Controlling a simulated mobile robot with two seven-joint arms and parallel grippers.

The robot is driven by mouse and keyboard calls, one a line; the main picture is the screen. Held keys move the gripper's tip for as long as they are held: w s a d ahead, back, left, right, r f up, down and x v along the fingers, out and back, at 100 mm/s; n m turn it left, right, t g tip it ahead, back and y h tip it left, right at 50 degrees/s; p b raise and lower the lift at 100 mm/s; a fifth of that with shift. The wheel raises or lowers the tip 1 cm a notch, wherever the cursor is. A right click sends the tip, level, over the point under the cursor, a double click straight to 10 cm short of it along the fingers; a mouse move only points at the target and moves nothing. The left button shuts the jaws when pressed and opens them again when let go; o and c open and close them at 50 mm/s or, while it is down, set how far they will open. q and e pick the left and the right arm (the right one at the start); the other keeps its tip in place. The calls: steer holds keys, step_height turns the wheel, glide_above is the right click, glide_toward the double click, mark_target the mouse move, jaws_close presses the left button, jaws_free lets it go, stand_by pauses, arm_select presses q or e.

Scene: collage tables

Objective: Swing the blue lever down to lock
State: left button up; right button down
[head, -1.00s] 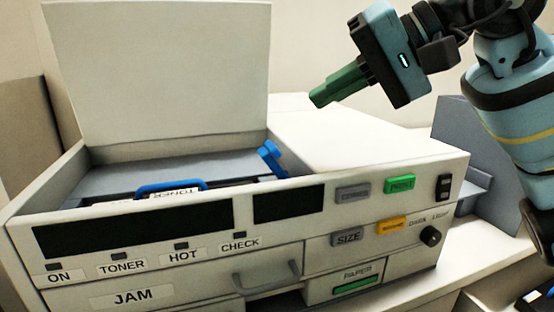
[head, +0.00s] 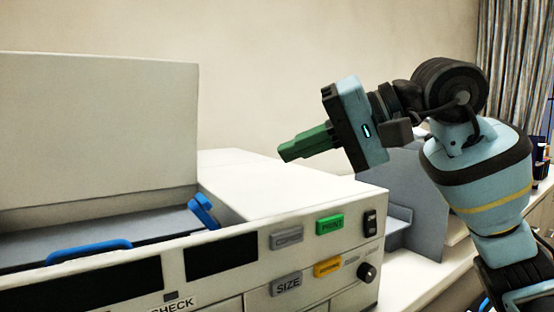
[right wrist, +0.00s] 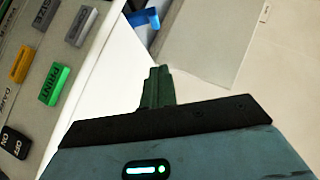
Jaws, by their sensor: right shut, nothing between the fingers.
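The blue lever (head: 203,211) stands tilted up at the right end of the printer's open bay in the head view. It also shows at the top of the right wrist view (right wrist: 146,22), partly cut off by the frame edge. My right gripper (head: 284,154) has green fingers, shut and empty, above the printer's white top, to the right of the lever and apart from it. In the right wrist view the shut fingers (right wrist: 157,72) point toward the lever. My left gripper is not in view.
The printer (head: 270,195) has its white lid (head: 95,130) raised at the left. A blue handle (head: 88,252) lies in the open bay. Front buttons include the green PRINT button (head: 330,224). A grey tray (head: 405,200) stands at the right side.

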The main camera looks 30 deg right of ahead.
mark_target(210, 217)
steer(key=x, duration=0.8)
steer(key=shift+s, duration=0.1)
steer(key=a+f, duration=0.2)
steer(key=shift+w+a+p, duration=0.2)
steer(key=shift+a+p, duration=0.15)
steer(key=shift+a, duration=0.05)
steer(key=shift+a+f, duration=0.3)
steer(key=shift+a, duration=0.15)
steer(key=shift+d, duration=0.1)
